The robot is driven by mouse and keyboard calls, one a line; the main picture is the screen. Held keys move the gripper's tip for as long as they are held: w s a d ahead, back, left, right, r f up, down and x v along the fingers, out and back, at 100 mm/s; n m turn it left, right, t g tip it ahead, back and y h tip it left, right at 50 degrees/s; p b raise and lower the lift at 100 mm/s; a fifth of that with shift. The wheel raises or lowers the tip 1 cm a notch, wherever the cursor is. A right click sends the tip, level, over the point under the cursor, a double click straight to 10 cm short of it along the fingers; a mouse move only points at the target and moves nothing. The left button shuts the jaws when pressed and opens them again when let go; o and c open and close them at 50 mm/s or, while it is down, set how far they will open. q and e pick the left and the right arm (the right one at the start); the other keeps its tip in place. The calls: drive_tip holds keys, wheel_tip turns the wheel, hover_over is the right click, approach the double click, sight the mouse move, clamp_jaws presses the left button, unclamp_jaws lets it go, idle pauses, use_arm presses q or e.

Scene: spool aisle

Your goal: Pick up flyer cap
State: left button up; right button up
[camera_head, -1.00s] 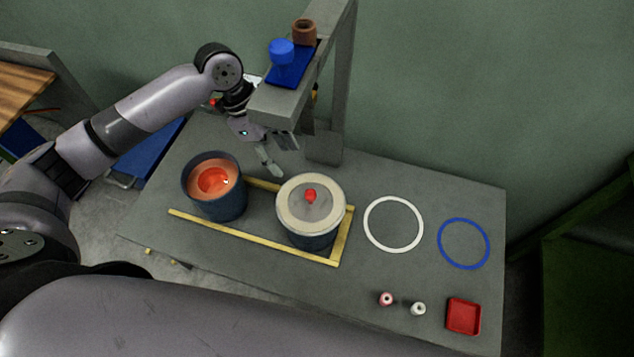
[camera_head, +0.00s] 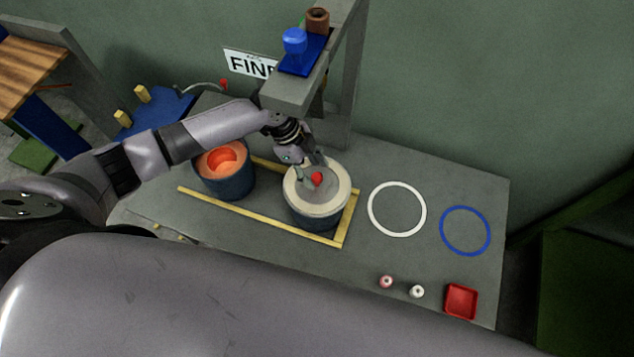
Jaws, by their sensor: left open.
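The flyer cap is most likely the pale round lid (camera_head: 336,199) with a red knob (camera_head: 317,179) in its centre. It sits flat on top of a dark blue drum (camera_head: 318,223) at the right end of a yellow frame. My left gripper (camera_head: 315,175) is open, pointing down over the lid, with its fingers close to the red knob. I cannot tell whether the fingers touch the knob. The gripper hides the back part of the lid. My right gripper is not in view.
An open blue drum with an orange inside (camera_head: 222,160) stands left of the lidded one. A grey post with an overhead arm (camera_head: 290,93) rises behind. A white ring (camera_head: 423,209), a blue ring (camera_head: 487,232), two small spools and a red tray (camera_head: 461,301) lie to the right.

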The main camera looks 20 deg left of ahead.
sight(316, 175)
use_arm(q)
drive_tip(key=shift+x, duration=1.85)
drive_tip(key=shift+w+a, duration=0.1)
drive_tip(key=shift+c, duration=0.6)
clamp_jaws()
